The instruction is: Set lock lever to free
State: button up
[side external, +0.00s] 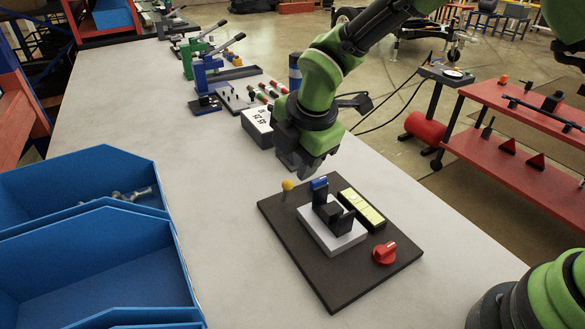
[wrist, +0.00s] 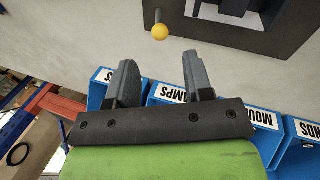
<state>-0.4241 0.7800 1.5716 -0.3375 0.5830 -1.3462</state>
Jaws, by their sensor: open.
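A dark base plate (side external: 330,284) lies on the grey bench. At its far left corner a thin lever with a yellow ball (side external: 288,185) sticks up; I take it for the lock lever, though no label for free or locked is readable. The ball (wrist: 160,31) also shows at the top of the wrist view, ahead of the fingertips. My gripper (side external: 303,173) hangs above the plate's far edge, close to the ball. In the wrist view my gripper (wrist: 156,58) is open, with nothing between its fingers and the ball apart from them.
The plate carries a white block (side external: 318,238) with a black upright and blue cap (side external: 319,183), a yellow-faced strip (side external: 362,210) and a red knob (side external: 384,253). Blue bins (side external: 90,255) stand at left. A white-topped box (side external: 257,124) and more fixtures stand behind.

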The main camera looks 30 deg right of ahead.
jog(key=shift+s+r, duration=0.1)
jog(key=shift+r, duration=0.1)
jog(key=shift+d+m, duration=0.2)
jog(key=shift+m, duration=0.2)
jog(key=c, duration=0.5)
jog(key=d+m, duration=0.1)
jog(key=m, duration=0.3)
jog(key=w+d+m+g, duration=0.1)
jog(key=d+m, duration=0.1)
jog(key=m, duration=0.2)
jog(key=w+d+r+m+y, duration=0.1)
jog(key=d+m, duration=0.1)
jog(key=m, duration=0.1)
jog(key=shift+d+m+g, duration=0.15)
jog(key=shift+m+g, duration=0.25)
grip_shut()
jog(key=w+d+r+m+y, duration=0.2)
jog(key=d+r+m+y, duration=0.2)
jog(key=m, duration=1)
send_over(285, 191)
jog(key=w+d, duration=0.1)
jog(key=d, duration=0.3)
jog(key=shift+y, duration=0.3)
jog(key=f, duration=1)
jog(key=shift+a, duration=0.25)
jog(key=shift+s+a+f, duration=0.25)
jog(key=shift+a, duration=0.1)
